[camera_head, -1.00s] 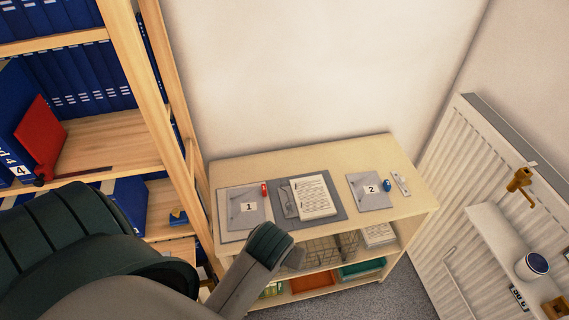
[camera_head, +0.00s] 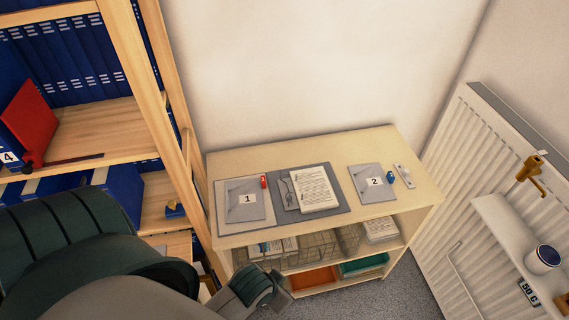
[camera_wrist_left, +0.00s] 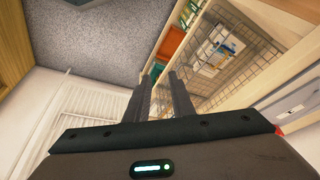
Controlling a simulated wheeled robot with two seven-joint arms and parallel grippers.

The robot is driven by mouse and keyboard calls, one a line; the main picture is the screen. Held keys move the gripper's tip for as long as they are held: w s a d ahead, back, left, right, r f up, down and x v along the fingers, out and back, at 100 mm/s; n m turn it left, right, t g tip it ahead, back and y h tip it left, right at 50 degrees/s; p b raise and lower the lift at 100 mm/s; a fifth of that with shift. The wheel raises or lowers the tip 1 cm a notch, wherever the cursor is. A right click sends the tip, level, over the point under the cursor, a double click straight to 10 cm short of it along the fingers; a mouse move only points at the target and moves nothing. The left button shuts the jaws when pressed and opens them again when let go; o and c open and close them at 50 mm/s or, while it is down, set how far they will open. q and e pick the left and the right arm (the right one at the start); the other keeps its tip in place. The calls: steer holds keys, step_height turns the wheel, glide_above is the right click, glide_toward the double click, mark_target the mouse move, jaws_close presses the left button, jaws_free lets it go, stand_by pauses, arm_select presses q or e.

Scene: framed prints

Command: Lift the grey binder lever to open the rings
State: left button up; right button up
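The grey binder (camera_head: 335,208) lies open on top of the low wooden cabinet, with a stack of printed sheets (camera_head: 313,188) on it. Its metal ring mechanism and lever (camera_head: 289,189) show at the left of the sheets, too small to tell the lever's position. My left gripper (camera_head: 281,288) is in front of the cabinet, below its top and apart from the binder. In the left wrist view its two fingers (camera_wrist_left: 161,82) stand a little apart with nothing between them. My right gripper is not in view.
Folder 1 (camera_head: 243,208) lies left of the binder with a small red object (camera_head: 264,181); folder 2 (camera_head: 370,190) lies right with a blue object (camera_head: 391,176). Wire baskets (camera_head: 312,246) fill the shelf below. A tall bookcase (camera_head: 165,130) stands left, a radiator (camera_head: 450,180) right.

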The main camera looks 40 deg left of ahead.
arm_select(q)
step_height(320, 180, down, 10)
steer(key=d+b, duration=0.1)
steer(key=b, duration=0.2)
steer(key=shift+w+r+t, duration=0.2)
steer(key=shift+w+t, duration=0.1)
steer(key=shift+d, duration=0.1)
steer(key=shift+c, duration=0.4)
